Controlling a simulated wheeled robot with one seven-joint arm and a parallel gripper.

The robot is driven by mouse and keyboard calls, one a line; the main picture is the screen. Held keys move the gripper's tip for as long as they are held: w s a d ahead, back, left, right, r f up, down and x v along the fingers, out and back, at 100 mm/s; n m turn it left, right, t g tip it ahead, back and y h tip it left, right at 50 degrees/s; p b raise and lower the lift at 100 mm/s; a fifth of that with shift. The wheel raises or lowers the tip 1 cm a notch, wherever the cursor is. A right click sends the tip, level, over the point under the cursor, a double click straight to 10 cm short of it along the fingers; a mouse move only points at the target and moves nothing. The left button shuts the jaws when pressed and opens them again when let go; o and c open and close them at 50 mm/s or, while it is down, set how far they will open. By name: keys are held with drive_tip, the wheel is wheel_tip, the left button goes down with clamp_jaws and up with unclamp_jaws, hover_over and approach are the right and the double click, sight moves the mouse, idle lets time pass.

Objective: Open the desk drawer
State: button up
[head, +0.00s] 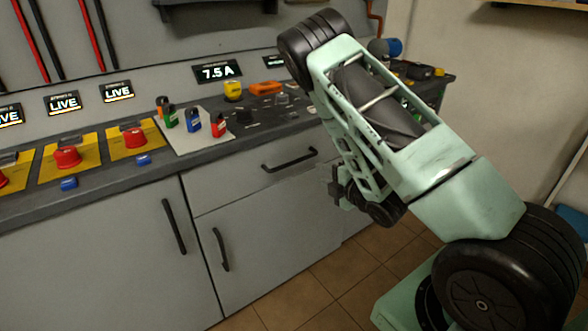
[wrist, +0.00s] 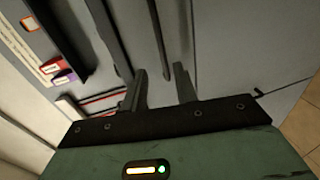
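The grey desk drawer (head: 262,173) is flush with the cabinet front, under the dark worktop. Its black bar handle (head: 290,160) runs across the front in the head view. My gripper (head: 336,188) is to the right of the handle and a little below it, apart from it in the head view, and partly hidden by my arm. In the wrist view my gripper (wrist: 163,88) shows two dark fingers with a gap between them and nothing held. Long dark bars cross the wrist view beyond the fingers; I cannot tell which is the drawer handle.
Cabinet doors with upright black handles (head: 174,222) lie below and left of the drawer. The worktop (head: 90,193) carries red buttons on yellow plates and coloured padlocks (head: 193,123). Tiled floor (head: 345,270) is open in front of the cabinets.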

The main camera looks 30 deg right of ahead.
sight(296, 162)
drive_tip(key=b+x, duration=0.1)
drive_tip(key=b, duration=0.2)
drive_tip(key=b+x, duration=0.1)
drive_tip(key=b, duration=0.2)
drive_tip(key=shift+f+b, duration=0.3)
drive_tip(key=shift+b, duration=0.1)
drive_tip(key=shift+w+b, duration=0.1)
drive_tip(key=shift+b, duration=0.45)
drive_tip(key=x, duration=1.1)
drive_tip(key=shift+w+r, duration=0.2)
drive_tip(key=shift+w, duration=0.15)
drive_tip(key=shift+c, duration=0.2)
clamp_jaws()
